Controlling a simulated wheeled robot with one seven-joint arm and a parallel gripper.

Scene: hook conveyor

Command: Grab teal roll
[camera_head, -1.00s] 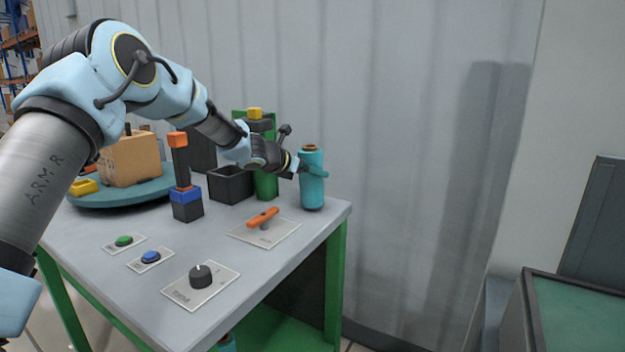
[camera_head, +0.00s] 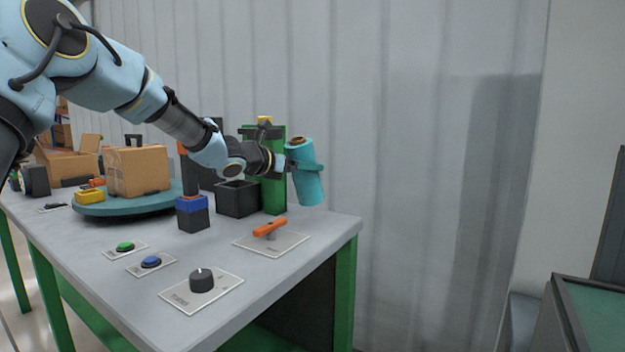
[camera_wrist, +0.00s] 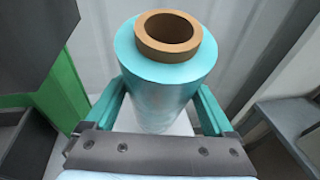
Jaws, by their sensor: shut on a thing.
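The teal roll (camera_head: 307,178) is a cylinder with a brown cardboard core at its top. In the head view it is at the right end of the table, tilted and raised above the tabletop. My gripper (camera_head: 303,168) is shut on its upper part. In the wrist view the roll (camera_wrist: 168,75) stands between the two teal fingers of my gripper (camera_wrist: 163,105), one on each side. The core ring shows at the top. The roll's lower end is hidden in the wrist view.
The grey table (camera_head: 215,262) carries an orange lever (camera_head: 270,227), a black knob (camera_head: 202,280), and green and blue buttons. A black bin (camera_head: 238,200) and a green stand (camera_head: 274,195) are beside my gripper. A cardboard box (camera_head: 138,171) sits on a turntable. A corrugated wall stands behind.

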